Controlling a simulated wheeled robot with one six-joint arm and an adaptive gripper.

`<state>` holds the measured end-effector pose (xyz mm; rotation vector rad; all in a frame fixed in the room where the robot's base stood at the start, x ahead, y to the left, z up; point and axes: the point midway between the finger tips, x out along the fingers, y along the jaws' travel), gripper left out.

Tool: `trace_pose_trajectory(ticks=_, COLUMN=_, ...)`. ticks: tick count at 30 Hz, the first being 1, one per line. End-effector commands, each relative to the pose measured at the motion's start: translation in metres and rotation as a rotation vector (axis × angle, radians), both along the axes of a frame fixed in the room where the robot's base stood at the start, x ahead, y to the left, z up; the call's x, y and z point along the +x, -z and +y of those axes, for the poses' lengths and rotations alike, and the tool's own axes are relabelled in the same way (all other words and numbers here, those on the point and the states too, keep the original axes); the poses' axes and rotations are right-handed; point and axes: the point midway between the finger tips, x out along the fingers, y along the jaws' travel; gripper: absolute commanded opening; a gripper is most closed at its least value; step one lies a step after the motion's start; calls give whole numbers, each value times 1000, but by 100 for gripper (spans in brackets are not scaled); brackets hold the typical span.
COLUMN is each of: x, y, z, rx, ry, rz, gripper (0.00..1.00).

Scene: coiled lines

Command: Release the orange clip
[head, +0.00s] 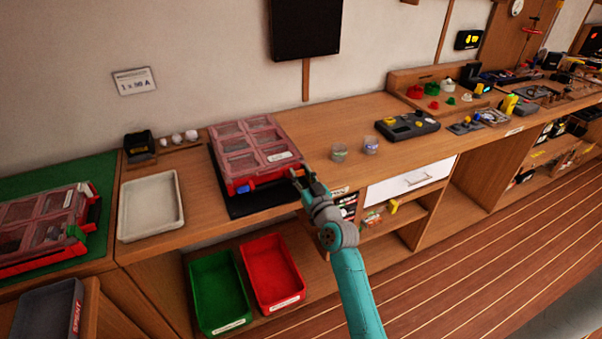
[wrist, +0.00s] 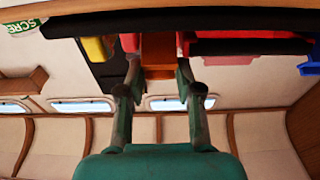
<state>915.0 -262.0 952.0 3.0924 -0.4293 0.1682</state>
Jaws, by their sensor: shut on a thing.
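A red case (head: 255,150) with a clear, compartmented lid lies on a black mat (head: 240,207) on the bench. My gripper (head: 299,176) is at the case's front right corner. In the wrist view my gripper (wrist: 158,50) is shut on a brownish-orange piece, the orange clip (wrist: 160,55), at the red edge of the case (wrist: 225,17). A blue clip (head: 243,188) shows on the case's front, left of my gripper; a blue piece also shows in the wrist view (wrist: 309,68). The fingers hide part of the orange clip.
A white tray (head: 124,205) lies left of the case. Two small jars (head: 339,152) stand to its right. A green bin (head: 219,292) and a red bin (head: 271,270) sit below. Another clear-lidded case (head: 40,232) is at far left.

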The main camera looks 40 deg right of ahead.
Motion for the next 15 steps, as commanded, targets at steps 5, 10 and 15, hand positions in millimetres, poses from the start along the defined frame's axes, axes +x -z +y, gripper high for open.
trace_pose_trajectory(ticks=5, x=-1, y=1, z=-1, rx=-3, ry=4, rz=-8, gripper=0)
trace_pose_trajectory(ticks=10, x=-1, y=1, z=-1, rx=-3, ry=5, rz=-8, gripper=0)
trace_pose_trajectory(ticks=15, x=-1, y=1, z=-1, rx=-2, ry=5, rz=-7, gripper=60)
